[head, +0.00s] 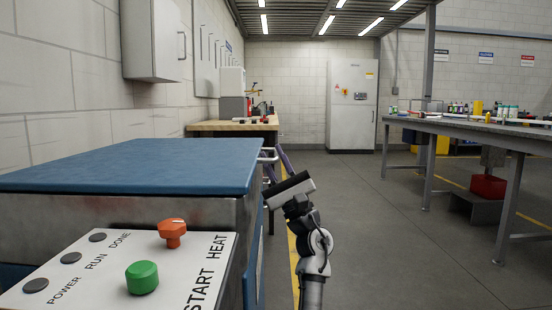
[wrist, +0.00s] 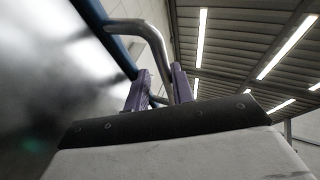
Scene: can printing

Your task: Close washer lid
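The washer lid (head: 140,165) is a broad blue panel in the head view, lying about flat over the grey metal washer body (head: 120,212). Whether a thin gap remains beneath it cannot be told. A metal bar handle (head: 268,154) sticks out from its right edge; it shows large in the wrist view (wrist: 148,35), beside the blue lid edge (wrist: 98,25). My gripper (head: 277,166) is at this handle, its purple fingers pointing up. In the wrist view the fingers (wrist: 159,88) are apart, with part of the handle showing between them. Firm contact is not visible.
A control panel (head: 120,272) with a green button (head: 142,277) and an orange knob (head: 172,232) is in front. A wooden bench (head: 230,126) stands behind the washer. A grey table (head: 470,126) is at right. The floor between (head: 390,230) is clear.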

